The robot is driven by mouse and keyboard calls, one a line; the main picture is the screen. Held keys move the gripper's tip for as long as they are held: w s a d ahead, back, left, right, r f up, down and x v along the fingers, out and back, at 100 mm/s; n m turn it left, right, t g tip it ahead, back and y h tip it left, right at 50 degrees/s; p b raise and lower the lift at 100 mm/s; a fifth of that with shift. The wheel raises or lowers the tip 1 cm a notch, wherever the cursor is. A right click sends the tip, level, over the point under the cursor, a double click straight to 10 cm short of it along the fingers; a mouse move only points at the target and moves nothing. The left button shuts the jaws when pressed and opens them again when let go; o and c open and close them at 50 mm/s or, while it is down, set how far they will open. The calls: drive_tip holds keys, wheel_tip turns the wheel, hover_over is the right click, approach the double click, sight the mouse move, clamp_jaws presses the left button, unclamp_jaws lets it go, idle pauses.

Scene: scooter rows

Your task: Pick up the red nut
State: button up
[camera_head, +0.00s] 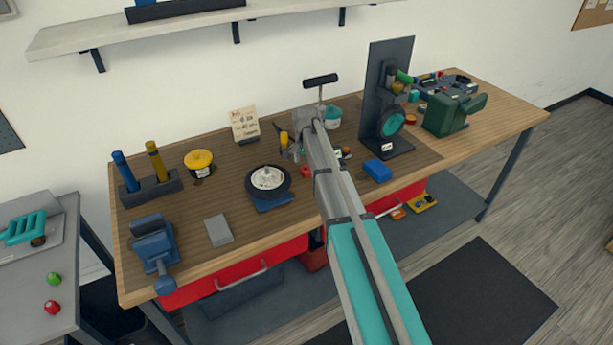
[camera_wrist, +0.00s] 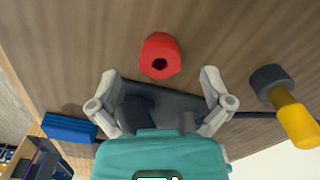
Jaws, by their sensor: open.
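The red nut (camera_wrist: 160,44), with a dark hole, lies on the wooden bench in the wrist view. It sits just beyond my gripper (camera_wrist: 160,86), roughly centred between the fingertips and not between the fingers. My gripper is open and empty, its two grey fingers spread wide. In the head view the nut is a small red spot (camera_head: 306,171) on the bench, beside my arm. The gripper end there is small and partly hidden by my arm.
A yellow-handled tool (camera_wrist: 292,118) is close on the right in the wrist view; a blue block (camera_wrist: 69,128) is at left. Bare bench lies around the nut.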

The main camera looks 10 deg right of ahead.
drive_tip(key=shift+f+b, duration=1)
drive_tip(key=shift+f, duration=0.25)
drive_tip(key=c, duration=1.1)
